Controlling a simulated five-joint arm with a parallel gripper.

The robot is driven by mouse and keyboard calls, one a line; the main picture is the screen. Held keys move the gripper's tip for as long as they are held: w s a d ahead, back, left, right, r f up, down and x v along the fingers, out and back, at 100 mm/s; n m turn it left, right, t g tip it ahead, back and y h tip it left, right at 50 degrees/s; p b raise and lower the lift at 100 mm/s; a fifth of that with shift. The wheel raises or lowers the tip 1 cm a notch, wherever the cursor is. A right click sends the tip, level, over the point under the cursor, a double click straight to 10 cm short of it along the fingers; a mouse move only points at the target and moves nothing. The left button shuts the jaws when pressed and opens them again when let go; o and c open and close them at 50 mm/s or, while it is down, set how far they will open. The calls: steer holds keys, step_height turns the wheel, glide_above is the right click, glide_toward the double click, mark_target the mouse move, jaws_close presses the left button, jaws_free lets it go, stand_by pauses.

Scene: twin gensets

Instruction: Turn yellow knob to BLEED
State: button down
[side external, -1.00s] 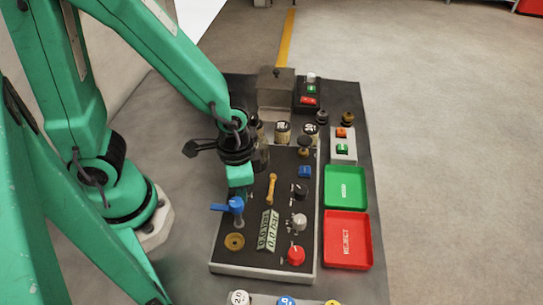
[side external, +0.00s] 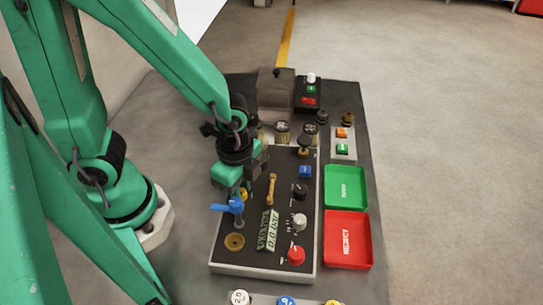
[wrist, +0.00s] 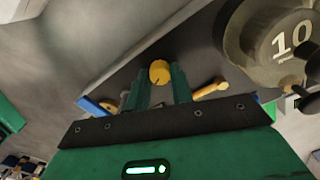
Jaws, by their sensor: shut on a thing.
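The yellow knob (wrist: 159,73) sits between the tips of my gripper's green fingers (wrist: 160,82) in the wrist view, with a dark mark on its face. My gripper (side external: 239,188) is shut on it at the left side of the black panel (side external: 283,185) in the side view. There only a small yellow part of the knob (side external: 244,195) shows; the rest is hidden by the gripper. The BLEED marking cannot be made out.
A blue lever valve (side external: 233,206) stands close in front of my gripper. A yellow handle (side external: 271,189), a green display (side external: 268,230) and several knobs are on the panel. A green tray (side external: 346,202) and a red REJECT tray (side external: 348,257) lie to the right.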

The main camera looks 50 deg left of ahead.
stand_by(0.4)
steer(key=c, duration=1.2)
jaws_free()
steer(key=shift+r, duration=0.15)
steer(key=shift+r, duration=3.8)
steer(key=a+r+n+t, duration=0.5)
steer(key=a+r+n, duration=0.6)
steer(key=r+n, duration=0.1)
steer(key=shift+w+a+n+t, duration=0.15)
steer(key=shift+w+n+t, duration=0.25)
steer(key=shift+n, duration=0.4)
